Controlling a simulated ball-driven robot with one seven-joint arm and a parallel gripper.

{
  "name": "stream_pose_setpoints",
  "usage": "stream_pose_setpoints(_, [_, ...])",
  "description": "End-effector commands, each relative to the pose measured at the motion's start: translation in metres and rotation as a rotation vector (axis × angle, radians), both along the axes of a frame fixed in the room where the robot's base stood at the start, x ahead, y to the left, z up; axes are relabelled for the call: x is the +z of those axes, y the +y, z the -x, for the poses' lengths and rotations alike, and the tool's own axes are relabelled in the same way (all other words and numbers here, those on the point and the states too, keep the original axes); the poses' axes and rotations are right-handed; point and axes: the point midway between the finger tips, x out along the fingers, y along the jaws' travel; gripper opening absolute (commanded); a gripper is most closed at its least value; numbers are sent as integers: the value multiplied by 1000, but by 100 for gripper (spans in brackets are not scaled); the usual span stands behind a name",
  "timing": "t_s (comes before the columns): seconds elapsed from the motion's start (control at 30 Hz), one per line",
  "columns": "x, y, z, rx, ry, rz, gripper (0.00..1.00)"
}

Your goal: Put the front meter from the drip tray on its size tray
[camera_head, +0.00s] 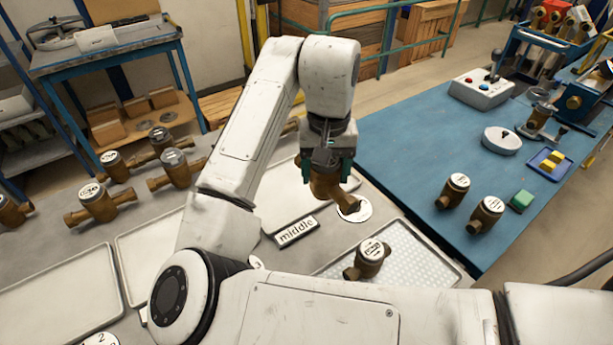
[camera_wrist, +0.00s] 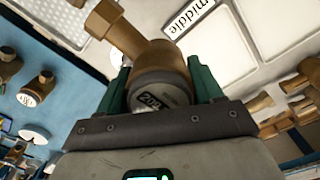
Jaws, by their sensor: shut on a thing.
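My gripper (camera_head: 327,168) is shut on a brass meter (camera_head: 325,187) and holds it in the air over the bench, near the right end of a pale tray (camera_head: 283,205) with a "middle" sign (camera_head: 296,232). In the wrist view the held meter (camera_wrist: 160,60) sits between the green fingers (camera_wrist: 160,88), its dark-rimmed dial partly hidden by the gripper. The drip tray (camera_head: 420,262), with a dotted bottom, lies front right and bears one brass meter (camera_head: 368,258) at its left side. My arm hides part of the middle tray.
More empty trays (camera_head: 65,290) lie to the left. Several brass meters (camera_head: 98,203) stand at the back left. A white round plate (camera_head: 356,209) lies near the held meter. The blue bench (camera_head: 410,135) at right bears two meters, a green block (camera_head: 521,200) and a control box (camera_head: 481,90).

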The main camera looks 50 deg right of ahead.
Motion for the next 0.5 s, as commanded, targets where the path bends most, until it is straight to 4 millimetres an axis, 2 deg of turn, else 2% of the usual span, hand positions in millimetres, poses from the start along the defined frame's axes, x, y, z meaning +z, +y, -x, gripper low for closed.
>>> stream_pose_setpoints(0.2, [-18, -22, -39, 0, 1, 0, 3])
stream_pose_setpoints(0.5, [-62, -39, -70, -1, -1, -1, 3])
